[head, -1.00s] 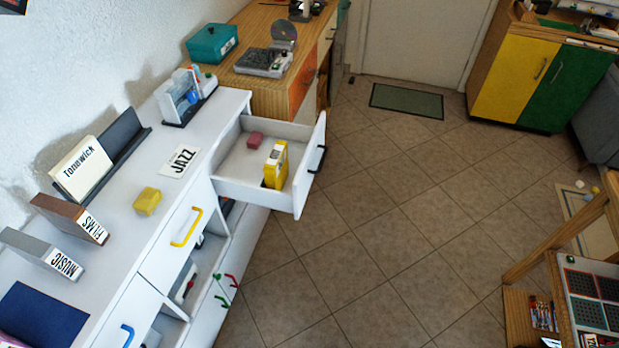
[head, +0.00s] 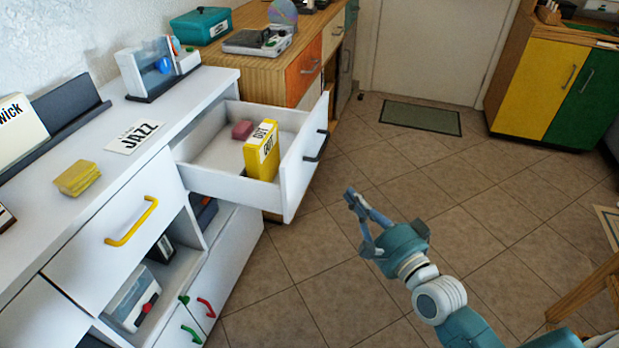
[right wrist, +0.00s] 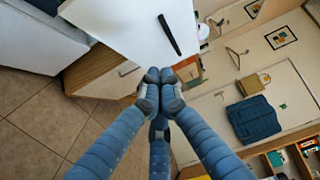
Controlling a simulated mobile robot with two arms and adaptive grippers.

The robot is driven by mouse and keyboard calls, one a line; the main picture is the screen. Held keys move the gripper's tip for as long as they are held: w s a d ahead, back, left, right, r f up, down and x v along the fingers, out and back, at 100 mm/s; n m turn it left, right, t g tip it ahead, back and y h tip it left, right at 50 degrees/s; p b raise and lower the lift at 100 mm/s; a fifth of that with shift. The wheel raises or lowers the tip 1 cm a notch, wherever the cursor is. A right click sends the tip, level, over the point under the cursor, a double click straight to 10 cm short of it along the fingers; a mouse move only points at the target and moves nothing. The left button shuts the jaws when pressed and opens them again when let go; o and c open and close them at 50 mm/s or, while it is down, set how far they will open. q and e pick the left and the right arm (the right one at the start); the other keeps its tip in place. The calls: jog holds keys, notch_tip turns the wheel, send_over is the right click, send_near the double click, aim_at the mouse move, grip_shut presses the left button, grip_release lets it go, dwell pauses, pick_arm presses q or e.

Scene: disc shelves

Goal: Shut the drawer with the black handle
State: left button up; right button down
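The drawer (head: 305,165) with the black handle (head: 323,147) is pulled out of the white cabinet. It holds a yellow box (head: 262,152) with a white label and a small dark pink block (head: 242,130). My right gripper (head: 352,192) is in front of the drawer, lower right of the handle and apart from it. In the right wrist view its fingertips (right wrist: 159,78) meet with nothing between them. The white drawer front (right wrist: 125,25) and black handle (right wrist: 169,34) show beyond the fingertips. My left gripper is not in view.
A closed drawer with a yellow handle (head: 132,222) is nearer, above an open compartment. The JAZZ card (head: 134,138) and a yellow block (head: 77,178) lie on the cabinet top. A wooden cabinet (head: 270,75) stands beyond the drawer. Tiled floor (head: 420,170) around the arm is clear.

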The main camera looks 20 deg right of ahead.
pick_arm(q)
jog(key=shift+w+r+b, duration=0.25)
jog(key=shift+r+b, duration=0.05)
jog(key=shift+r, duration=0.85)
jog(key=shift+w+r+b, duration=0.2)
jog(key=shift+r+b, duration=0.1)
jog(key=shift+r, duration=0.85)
pick_arm(e)
jog(key=w+a, duration=0.5)
jog(key=w, duration=0.6)
jog(key=shift+w, duration=0.25)
jog(key=shift+a, duration=0.1)
